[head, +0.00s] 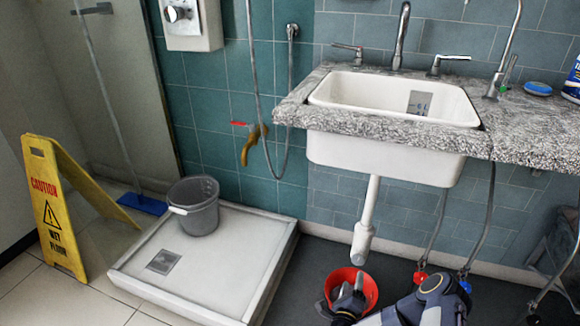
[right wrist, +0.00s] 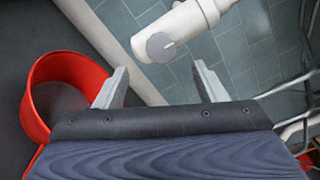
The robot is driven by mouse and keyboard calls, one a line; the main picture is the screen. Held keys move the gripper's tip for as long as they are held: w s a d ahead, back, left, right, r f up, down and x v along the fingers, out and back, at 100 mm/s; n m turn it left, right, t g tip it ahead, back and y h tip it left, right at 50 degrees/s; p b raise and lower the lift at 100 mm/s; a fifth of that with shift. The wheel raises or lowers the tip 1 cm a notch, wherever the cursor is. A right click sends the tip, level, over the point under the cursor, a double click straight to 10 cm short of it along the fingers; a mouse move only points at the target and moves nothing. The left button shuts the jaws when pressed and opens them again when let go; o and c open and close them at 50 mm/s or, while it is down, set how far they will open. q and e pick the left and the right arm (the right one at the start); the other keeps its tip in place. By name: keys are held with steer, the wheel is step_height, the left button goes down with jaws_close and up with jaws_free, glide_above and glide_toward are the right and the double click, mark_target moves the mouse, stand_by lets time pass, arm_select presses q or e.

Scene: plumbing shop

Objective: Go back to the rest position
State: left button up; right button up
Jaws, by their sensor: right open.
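My right gripper (head: 347,299) is low in the head view, in front of the red bucket (head: 366,281) under the sink. In the right wrist view its two fingers (right wrist: 158,88) are spread apart with nothing between them. The red bucket (right wrist: 62,75) shows there at the left, beside the left finger. The white drain pipe (right wrist: 185,30) with its grey cap is ahead of the fingers, apart from them. In the head view the drain pipe (head: 365,225) hangs from the white sink (head: 385,155). My left gripper is not in view.
A stone counter (head: 540,125) overhangs the space where my right arm is. Hoses with a red valve (head: 420,277) and a blue valve (head: 464,284) hang to the right. A shower tray (head: 215,265) with a grey bucket (head: 195,208) and a yellow caution sign (head: 52,205) stand left.

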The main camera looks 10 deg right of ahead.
steer(key=w+a+r+n+y, duration=0.1)
steer(key=w+r+n+y, duration=0.65)
steer(key=r+n, duration=0.4)
steer(key=s+a+r+n+g+y, duration=0.1)
steer(key=s+r+n+g, duration=0.15)
steer(key=r, duration=0.45)
steer(key=s+a+r+n+g+y, duration=0.15)
steer(key=r+n, duration=0.25)
steer(key=r, duration=0.4)
steer(key=s+a+r+n+g+y+p, duration=0.1)
steer(key=s+a+r+n+g, duration=0.15)
steer(key=s, duration=0.85)
steer(key=s+a+r+n+g+y, duration=0.1)
steer(key=s+a+r+n, duration=0.25)
steer(key=s, duration=0.65)
steer(key=s+a+r+n+g+y+p, duration=0.15)
steer(key=s+n, duration=0.25)
steer(key=s, duration=0.7)
step_height(320, 180, up, 39)
steer(key=p, duration=3.7)
steer(key=shift+s+a+f+g, duration=0.15)
steer(key=shift+s+g, duration=0.15)
steer(key=shift+g, duration=0.1)
